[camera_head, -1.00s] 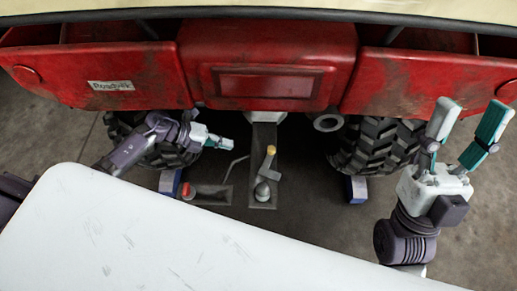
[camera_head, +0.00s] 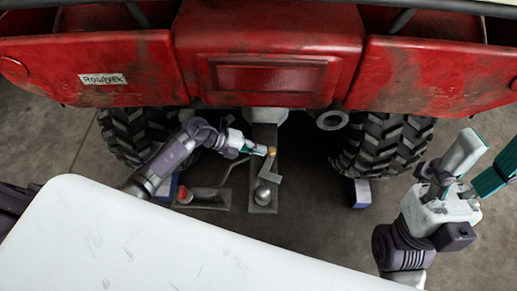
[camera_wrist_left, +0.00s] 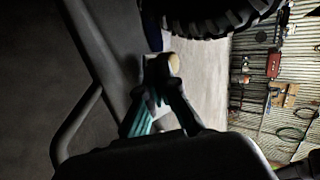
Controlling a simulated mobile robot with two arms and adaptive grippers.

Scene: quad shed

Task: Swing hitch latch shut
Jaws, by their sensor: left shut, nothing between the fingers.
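A silver ball sits at the latch's lower end. My left gripper (camera_head: 264,150) is shut and empty, its fingertips at the yellow tip from the left; I cannot tell whether they touch. In the left wrist view the rounded yellowish tip (camera_wrist_left: 173,63) shows just beyond the fingers. My right gripper (camera_head: 490,160) is open and empty at the right, fingers pointing up, away from the hitch.
The red quad rear (camera_head: 268,60) hangs above the hitch, with tyres (camera_head: 383,148) on both sides. A bent grey rod (camera_head: 231,168) and a tray with a red item (camera_head: 184,195) lie left of the bar. Blue-white blocks (camera_head: 358,192) stand by the tyres. A white panel (camera_head: 150,245) fills the front.

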